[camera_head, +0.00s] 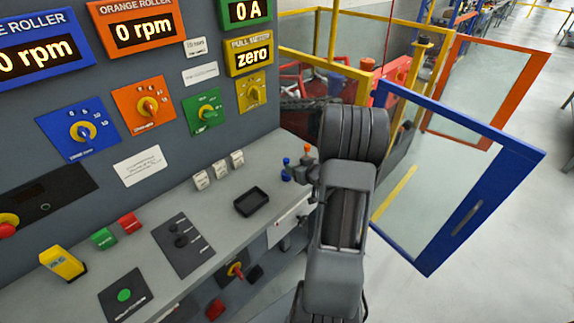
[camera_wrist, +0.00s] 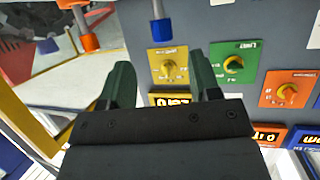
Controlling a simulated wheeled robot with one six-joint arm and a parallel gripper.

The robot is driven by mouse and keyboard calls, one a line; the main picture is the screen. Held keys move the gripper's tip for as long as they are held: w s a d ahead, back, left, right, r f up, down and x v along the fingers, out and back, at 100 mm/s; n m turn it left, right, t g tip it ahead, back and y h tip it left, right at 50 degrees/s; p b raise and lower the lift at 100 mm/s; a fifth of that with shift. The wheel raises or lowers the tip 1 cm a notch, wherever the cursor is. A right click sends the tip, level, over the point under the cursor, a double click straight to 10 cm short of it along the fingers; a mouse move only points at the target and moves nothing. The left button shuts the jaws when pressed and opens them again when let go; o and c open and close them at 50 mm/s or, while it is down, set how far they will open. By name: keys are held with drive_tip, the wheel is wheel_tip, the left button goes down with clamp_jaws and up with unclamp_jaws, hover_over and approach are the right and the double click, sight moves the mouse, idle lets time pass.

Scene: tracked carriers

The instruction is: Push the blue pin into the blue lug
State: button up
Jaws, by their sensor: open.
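My gripper (camera_wrist: 162,82) shows in the wrist view with two dark green fingers spread apart and nothing between them. In the head view my arm hides it. A blue pin-like piece with a grey shaft (camera_wrist: 160,30) is beyond the fingers, near the top of the wrist view, clear of both. In the head view, small blue pieces (camera_head: 286,170) stand at the right end of the console, just left of my arm. I cannot tell the blue lug apart in either view.
An orange piece (camera_wrist: 90,42) is left of the blue one in the wrist view. The grey console (camera_head: 200,215) holds switches and a small black tray (camera_head: 251,202). A blue-framed gate (camera_head: 487,207) and an orange-framed gate (camera_head: 490,140) stand open at the right.

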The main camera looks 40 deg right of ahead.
sight(284, 160)
drive_tip(key=shift+a+p+x, duration=0.15)
drive_tip(key=shift+p+x, duration=0.35)
drive_tip(key=shift+x, duration=1.9)
drive_tip(key=shift+a+p+x, duration=0.1)
drive_tip(key=shift+p+x, duration=0.4)
drive_tip(key=shift+x, duration=1.9)
drive_tip(key=shift+d, duration=0.1)
drive_tip(key=c, duration=1)
